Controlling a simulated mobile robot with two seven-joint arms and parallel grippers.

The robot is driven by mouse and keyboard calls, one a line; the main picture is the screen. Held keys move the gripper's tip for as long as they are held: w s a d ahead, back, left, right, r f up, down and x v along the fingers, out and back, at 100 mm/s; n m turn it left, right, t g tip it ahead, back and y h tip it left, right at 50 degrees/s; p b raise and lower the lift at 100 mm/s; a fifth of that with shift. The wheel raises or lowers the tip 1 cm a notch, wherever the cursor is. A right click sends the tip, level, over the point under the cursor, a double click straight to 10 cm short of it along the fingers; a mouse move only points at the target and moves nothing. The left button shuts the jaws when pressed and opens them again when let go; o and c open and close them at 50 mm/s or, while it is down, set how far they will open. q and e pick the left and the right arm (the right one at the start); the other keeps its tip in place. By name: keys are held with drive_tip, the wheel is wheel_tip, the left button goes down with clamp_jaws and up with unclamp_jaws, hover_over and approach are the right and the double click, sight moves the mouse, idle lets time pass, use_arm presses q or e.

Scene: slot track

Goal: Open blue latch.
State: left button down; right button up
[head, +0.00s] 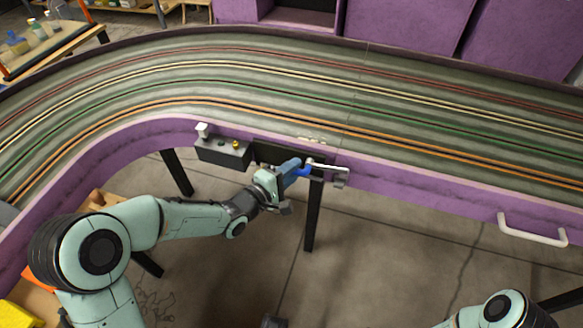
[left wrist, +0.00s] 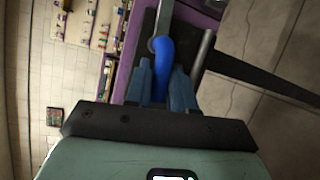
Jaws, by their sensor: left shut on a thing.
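The blue latch (head: 304,171) sits on the inner purple side of the slot track, beside a metal bar. It also shows in the left wrist view as a bent blue handle (left wrist: 163,62). My left gripper (head: 293,173) is at the latch, with its fingers on both sides of the blue handle. It is shut on the handle; in the left wrist view its blue-grey fingers (left wrist: 163,84) flank the lower part of it. The latch's far end meets a grey metal piece. Of my right arm only a part shows at the lower right; its gripper is out of view.
A white handle (head: 532,230) is on the wall at right. The curved track (head: 330,95) lies behind. A dark table leg (head: 313,220) stands below the latch.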

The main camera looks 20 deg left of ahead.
use_arm(q)
drive_tip(key=shift+f+n+t+h+p, duration=0.3)
drive_tip(key=shift+n+p, duration=0.1)
drive_tip(key=shift+n, duration=0.3)
drive_tip(key=shift+d+f+n+p, duration=0.1)
drive_tip(key=shift+f+n+p, duration=0.2)
drive_tip(key=shift+n, duration=0.5)
drive_tip(key=shift+d+f+n+t+y+b, duration=0.1)
drive_tip(key=shift+d+f+n+t+y, duration=0.25)
drive_tip(key=shift+n+t, duration=1.2)
drive_tip(key=shift+d+f+n+t+y+b, duration=0.15)
drive_tip(key=shift+d+f+n+t, duration=0.35)
drive_tip(key=shift+n, duration=2.15)
drive_tip(key=shift+d+f+n+t+y+b, duration=0.2)
drive_tip(key=shift+d+n+t, duration=0.45)
drive_tip(key=shift+n, duration=1.45)
use_arm(e)
drive_tip(key=shift+w+a+r, duration=0.2)
drive_tip(key=shift+w+r, duration=0.25)
drive_tip(key=shift+r, duration=0.3)
use_arm(q)
drive_tip(key=c, duration=1.1)
unclamp_jaws()
drive_tip(key=shift+o, duration=0.2)
drive_tip(key=shift+s, duration=0.1)
